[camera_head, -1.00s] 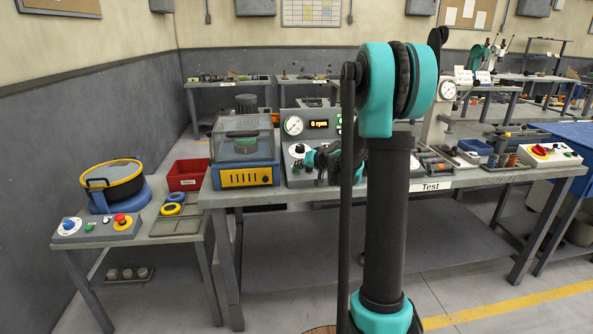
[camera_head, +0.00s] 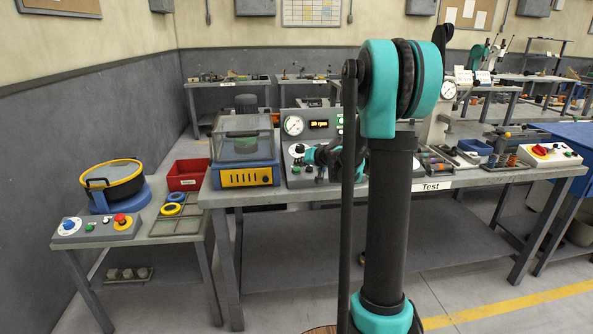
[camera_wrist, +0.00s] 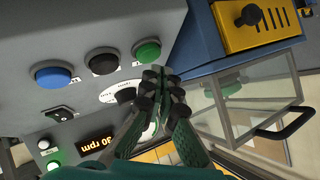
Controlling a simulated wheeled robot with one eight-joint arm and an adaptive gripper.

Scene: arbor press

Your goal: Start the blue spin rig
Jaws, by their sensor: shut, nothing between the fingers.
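The blue spin rig (camera_head: 245,172) stands on the test bench, with a yellow front and a clear lid that looks closed. In the wrist view its yellow panel (camera_wrist: 255,28) and clear lid (camera_wrist: 240,100) are at the right, with a green part inside. Beside it is a grey control panel (camera_head: 294,142) with a lit display (camera_wrist: 95,143) that seems to read 30 rpm. In the wrist view the panel has a blue button (camera_wrist: 53,75), a black button (camera_wrist: 102,61), a green button (camera_wrist: 147,50) and a dial (camera_wrist: 122,95). My gripper (camera_wrist: 152,80) is shut and empty, close by the green button; contact cannot be told.
At the left stands a smaller table with a yellow-rimmed pot (camera_head: 112,182), a button box (camera_head: 98,226) and a red bin (camera_head: 188,174). A gauge (camera_head: 293,125) sits on the panel. Several tools lie on the bench to the right. My arm hides part of the bench.

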